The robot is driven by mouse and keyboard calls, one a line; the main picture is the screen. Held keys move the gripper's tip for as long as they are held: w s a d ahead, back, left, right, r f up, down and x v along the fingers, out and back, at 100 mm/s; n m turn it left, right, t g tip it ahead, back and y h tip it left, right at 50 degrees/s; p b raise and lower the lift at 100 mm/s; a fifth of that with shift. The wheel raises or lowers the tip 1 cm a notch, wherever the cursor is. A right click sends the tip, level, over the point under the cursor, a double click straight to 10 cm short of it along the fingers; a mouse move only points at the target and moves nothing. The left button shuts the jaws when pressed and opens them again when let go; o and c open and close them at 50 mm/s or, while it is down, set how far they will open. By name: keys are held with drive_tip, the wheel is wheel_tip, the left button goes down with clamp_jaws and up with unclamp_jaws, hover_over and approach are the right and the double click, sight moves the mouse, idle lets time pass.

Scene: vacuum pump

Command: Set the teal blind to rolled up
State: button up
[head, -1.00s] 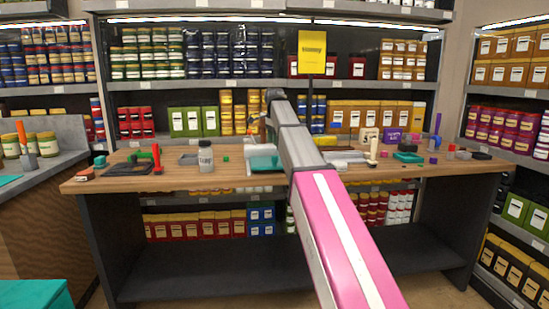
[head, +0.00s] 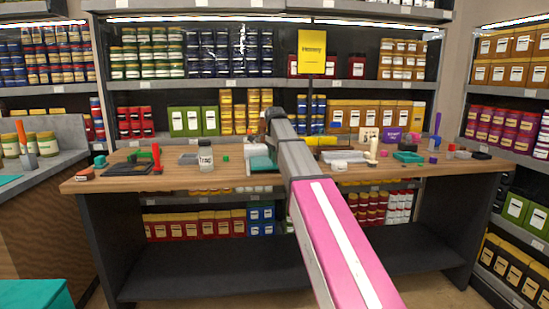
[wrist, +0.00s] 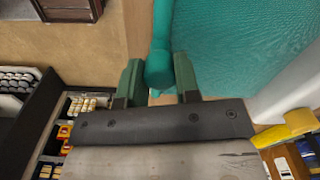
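The teal blind shows in the wrist view as a wide ribbed teal sheet (wrist: 245,45) at the upper right, with a smooth rounded teal bar (wrist: 160,62) along its left side. My gripper (wrist: 160,78) has its two green fingers on either side of the bar's near end. Both fingers appear flush against it, with no clear gap. In the head view a small teal piece (head: 262,163) lies on the bench below the end of my arm. My fingers cannot be made out there.
The wooden bench (head: 220,182) carries many small items. A clear jar (head: 205,156) stands left of the teal piece. A red-handled tool (head: 156,158) lies further left, and a yellow item (head: 320,141) is to the right. Stocked shelves stand close behind.

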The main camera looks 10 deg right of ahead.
clamp_jaws()
drive_tip(key=w, duration=1.3)
drive_tip(key=shift+w, duration=0.15)
drive_tip(key=o, duration=0.9)
unclamp_jaws()
drive_tip(key=shift+c, duration=0.2)
wheel_tip(320, 180, up, 11)
